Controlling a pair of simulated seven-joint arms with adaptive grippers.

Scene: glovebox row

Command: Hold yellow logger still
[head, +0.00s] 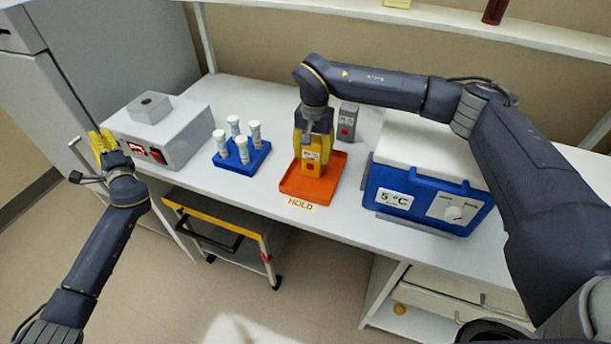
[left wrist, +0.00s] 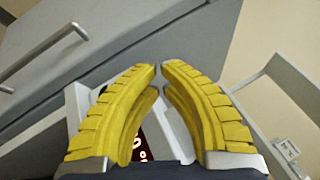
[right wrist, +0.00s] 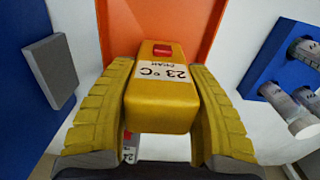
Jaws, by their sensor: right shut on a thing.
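The yellow logger (head: 311,157) is upright at the orange tray (head: 296,189), above or on its floor; I cannot tell if it touches. The tray has a HOLD label (head: 300,204) in front. My right gripper (head: 313,146) comes down from above and is shut on the logger. In the right wrist view the logger (right wrist: 162,98) sits between both yellow fingers, with a red button and a 23 °C label showing. My left gripper (head: 103,142) is empty beside the grey heater box; in the left wrist view its fingertips (left wrist: 160,68) nearly meet.
A blue rack (head: 241,160) with several white-capped tubes stands left of the tray. A grey logger (head: 347,121) stands behind it. A blue cooler (head: 420,185) with a white lid is on the right. The grey heater box (head: 185,125) is at left.

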